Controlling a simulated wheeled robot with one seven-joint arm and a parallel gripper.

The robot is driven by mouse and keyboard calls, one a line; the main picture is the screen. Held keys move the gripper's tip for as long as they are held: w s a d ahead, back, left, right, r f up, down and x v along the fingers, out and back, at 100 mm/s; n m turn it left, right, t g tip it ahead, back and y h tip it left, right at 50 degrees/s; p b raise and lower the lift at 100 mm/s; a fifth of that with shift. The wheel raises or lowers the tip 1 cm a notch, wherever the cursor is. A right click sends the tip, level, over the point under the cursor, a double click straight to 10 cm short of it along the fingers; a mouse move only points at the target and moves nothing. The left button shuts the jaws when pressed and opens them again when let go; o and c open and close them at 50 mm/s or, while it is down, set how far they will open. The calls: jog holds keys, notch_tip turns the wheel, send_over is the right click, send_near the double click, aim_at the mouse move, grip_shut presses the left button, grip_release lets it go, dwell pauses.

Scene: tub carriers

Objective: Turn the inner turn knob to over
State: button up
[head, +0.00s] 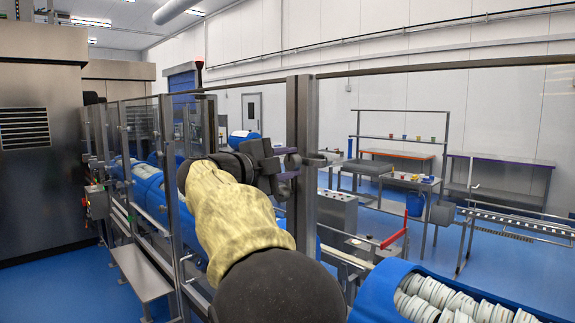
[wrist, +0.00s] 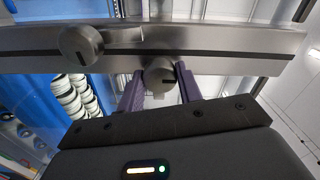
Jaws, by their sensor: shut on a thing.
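Two round grey turn knobs sit on a metal post in the wrist view. One turn knob (wrist: 160,74) is between the two purple fingers of my gripper (wrist: 160,82), which are shut on its sides. The mark on this knob is too small to read surely. The other turn knob (wrist: 81,45) is to the left, free of the fingers, with a short dark mark on its face. In the head view my gripper (head: 287,165) is at the upright metal post (head: 303,123). My arm and gripper hide part of the post there.
Clear guard panels (head: 140,125) and posts run along the line at left. A blue tub of white ring-like parts (head: 455,300) is at lower right. A red handle (head: 394,238) stands right of the post. Workbenches (head: 400,160) are further back, with open blue floor between.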

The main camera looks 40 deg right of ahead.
jog(key=shift+f, duration=0.1)
jog(key=o, duration=1)
jog(key=shift+a, duration=0.1)
jog(key=s+a+b, duration=0.1)
jog(key=a+b, duration=0.1)
jog(key=a, duration=1.5)
jog(key=shift+s+a+b, duration=0.15)
jog(key=shift+s+b, duration=0.05)
jog(key=shift+b, duration=0.2)
